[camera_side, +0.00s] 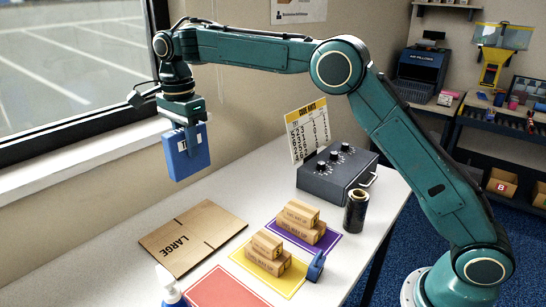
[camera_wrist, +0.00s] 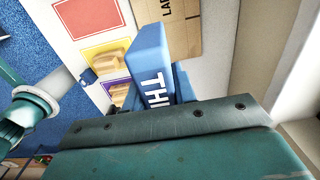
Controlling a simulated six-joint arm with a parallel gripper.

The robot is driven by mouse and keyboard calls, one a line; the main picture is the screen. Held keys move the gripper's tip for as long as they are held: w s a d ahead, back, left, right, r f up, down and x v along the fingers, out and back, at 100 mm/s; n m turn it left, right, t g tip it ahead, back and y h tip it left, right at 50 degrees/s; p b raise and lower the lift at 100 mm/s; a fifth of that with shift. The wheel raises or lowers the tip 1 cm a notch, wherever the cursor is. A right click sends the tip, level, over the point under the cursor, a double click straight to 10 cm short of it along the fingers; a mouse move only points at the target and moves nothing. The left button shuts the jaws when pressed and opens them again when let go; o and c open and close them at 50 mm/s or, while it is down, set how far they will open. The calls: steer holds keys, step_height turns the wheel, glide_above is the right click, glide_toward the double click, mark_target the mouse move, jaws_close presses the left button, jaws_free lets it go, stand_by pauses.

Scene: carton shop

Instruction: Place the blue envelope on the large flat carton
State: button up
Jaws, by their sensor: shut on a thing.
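My gripper (camera_side: 187,124) is shut on the blue envelope (camera_side: 186,158), a thick blue block with a white label. It holds the envelope upright in the air, above the far left part of the table. The large flat carton (camera_side: 193,238) is brown, marked LARGE, and lies flat on the table below and slightly right of the envelope in the side view. In the wrist view the envelope (camera_wrist: 148,58) shows white lettering and hangs in front of my gripper (camera_wrist: 165,95), and the carton (camera_wrist: 185,28) is partly hidden behind it.
Yellow (camera_side: 243,260), purple (camera_side: 327,246) and red (camera_side: 222,291) mats lie right of the carton, with small boxes on the yellow and purple ones. A spray bottle (camera_side: 168,289) stands near the front. A dark control box (camera_side: 336,172) and a black roll (camera_side: 355,211) stand behind.

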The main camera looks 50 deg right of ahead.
mark_target(190, 173)
steer(key=shift+a, duration=0.35)
steer(key=shift+f, duration=9.95)
steer(key=shift+f, duration=0.15)
steer(key=o, duration=1)
steer(key=shift+o, duration=0.2)
steer(key=shift+r, duration=6.15)
steer(key=shift+s+d+r, duration=0.1)
